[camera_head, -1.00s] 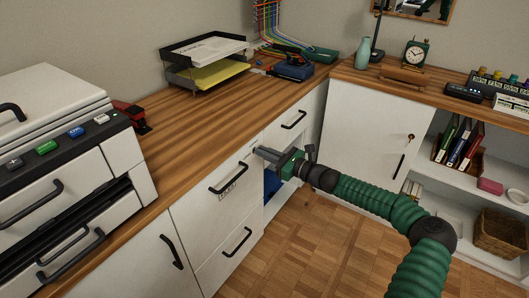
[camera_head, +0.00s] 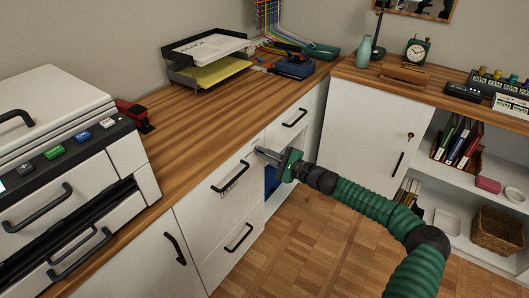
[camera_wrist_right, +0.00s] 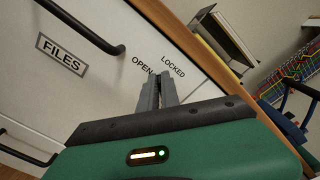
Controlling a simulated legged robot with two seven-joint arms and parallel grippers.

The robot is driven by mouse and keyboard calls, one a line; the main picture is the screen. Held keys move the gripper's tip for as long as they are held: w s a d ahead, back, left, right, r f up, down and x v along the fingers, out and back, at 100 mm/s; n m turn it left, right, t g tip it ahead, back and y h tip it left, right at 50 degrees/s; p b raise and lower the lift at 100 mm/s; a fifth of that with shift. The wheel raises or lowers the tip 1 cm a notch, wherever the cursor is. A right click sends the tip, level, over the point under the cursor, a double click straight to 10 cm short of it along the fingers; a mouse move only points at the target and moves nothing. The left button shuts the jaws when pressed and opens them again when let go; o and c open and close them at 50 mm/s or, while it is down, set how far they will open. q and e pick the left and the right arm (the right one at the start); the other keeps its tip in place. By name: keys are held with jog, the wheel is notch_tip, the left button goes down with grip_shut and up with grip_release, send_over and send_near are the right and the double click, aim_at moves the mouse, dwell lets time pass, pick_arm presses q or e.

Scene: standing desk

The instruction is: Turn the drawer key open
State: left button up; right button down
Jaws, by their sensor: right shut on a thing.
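The white drawer (camera_head: 212,212) with a black handle (camera_head: 230,176) is shut in the desk front. In the right wrist view it bears a FILES label (camera_wrist_right: 61,54) and the words OPEN (camera_wrist_right: 142,66) and LOCKED (camera_wrist_right: 173,66). My right gripper (camera_head: 260,152) is at the drawer's upper right corner, its fingers closed together on something small. In the right wrist view its fingertips (camera_wrist_right: 157,80) point at the drawer front just below these words. The drawer key is hidden between and behind the fingers, so its angle cannot be told. My left gripper is not in view.
A printer (camera_head: 70,150) stands at the left on the wooden desktop (camera_head: 195,125). A paper tray (camera_head: 205,62) and a blue device (camera_head: 294,68) stand further back. A white cabinet (camera_head: 365,135) with its own small key (camera_head: 410,135) is at the right. The floor (camera_head: 315,250) is clear.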

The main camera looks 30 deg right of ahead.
jog(key=n, duration=0.3)
jog(key=shift+a+f+n+b, duration=0.2)
jog(key=shift+f+n+b, duration=0.05)
jog(key=shift+n+b, duration=0.1)
jog(key=shift+s+a+f+n+b, duration=0.15)
jog(key=shift+n+b, duration=0.15)
jog(key=shift+n, duration=0.55)
jog(key=shift+w+d+f+n+b, duration=0.1)
jog(key=shift+n+b, duration=0.2)
jog(key=shift+n, duration=0.5)
jog(key=shift+a, duration=0.1)
jog(key=shift+s+a+f+n, duration=0.1)
jog(key=shift+n, duration=0.2)
jog(key=c, duration=1.6)
grip_release()
jog(key=shift+d, duration=0.2)
